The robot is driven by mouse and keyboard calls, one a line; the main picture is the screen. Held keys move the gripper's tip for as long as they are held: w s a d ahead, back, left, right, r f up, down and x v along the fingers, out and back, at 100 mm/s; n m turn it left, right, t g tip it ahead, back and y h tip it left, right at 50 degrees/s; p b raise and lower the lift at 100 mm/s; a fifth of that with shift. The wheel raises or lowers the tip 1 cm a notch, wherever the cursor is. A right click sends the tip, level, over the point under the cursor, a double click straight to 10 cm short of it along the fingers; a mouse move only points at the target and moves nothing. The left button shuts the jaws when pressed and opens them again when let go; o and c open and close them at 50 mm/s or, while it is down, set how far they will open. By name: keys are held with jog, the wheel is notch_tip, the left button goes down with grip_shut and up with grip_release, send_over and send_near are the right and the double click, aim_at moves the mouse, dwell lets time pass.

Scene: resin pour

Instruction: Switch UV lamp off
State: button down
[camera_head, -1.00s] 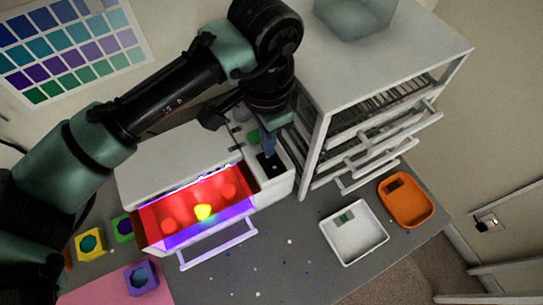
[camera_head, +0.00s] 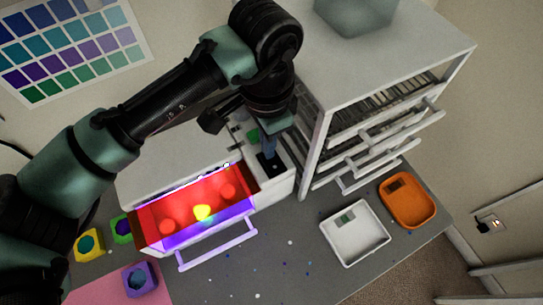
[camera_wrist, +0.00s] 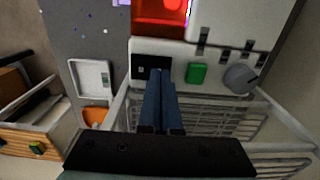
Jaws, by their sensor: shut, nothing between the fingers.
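The UV lamp is a white box (camera_head: 150,168) with its drawer open, glowing red and violet inside; its glow also shows at the top of the wrist view (camera_wrist: 160,12).
A white drawer cabinet (camera_head: 385,60) stands close to the right of my gripper. A white tray (camera_head: 355,255) and an orange tray (camera_head: 408,222) lie to the right on the grey table (camera_head: 290,270). Yellow (camera_head: 81,253) and purple (camera_head: 130,284) moulds are at the left.

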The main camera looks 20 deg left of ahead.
jog(key=shift+f, duration=0.3)
notch_tip(320, 180, up, 7)
jog(key=p, duration=0.6)
jog(key=shift+r, duration=0.1)
dwell(0.7)
